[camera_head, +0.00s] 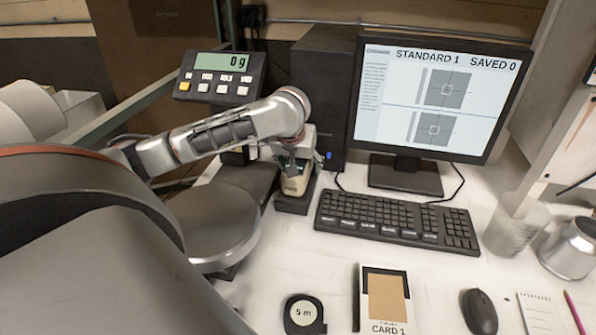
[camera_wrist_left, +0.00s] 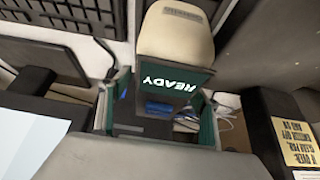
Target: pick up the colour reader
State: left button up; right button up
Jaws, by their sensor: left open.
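The colour reader (camera_head: 297,184) is a small beige device standing in a dark dock (camera_head: 291,204) beside the computer tower. In the left wrist view the colour reader (camera_wrist_left: 175,35) shows its beige body and a green screen reading READY. My left gripper (camera_head: 292,166) is at the reader, partly covering it in the head view. In the left wrist view my left gripper (camera_wrist_left: 157,115) is open, with one green-padded finger on each side of the reader's screen end. Gaps show between the pads and the reader. My right gripper is in no view.
A scale with a round pan (camera_head: 212,222) and a display (camera_head: 222,78) reading 0 g stands at left. The black tower (camera_head: 318,85), monitor (camera_head: 440,100) and keyboard (camera_head: 395,222) are close at right. A tape measure (camera_head: 303,315) and card (camera_head: 386,298) lie in front.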

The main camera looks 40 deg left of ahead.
pick_arm(q)
jog(key=shift+w+f, duration=0.1)
jog(key=shift+f, duration=0.15)
jog(key=shift+a+r, duration=0.1)
jog(key=c, duration=1.8)
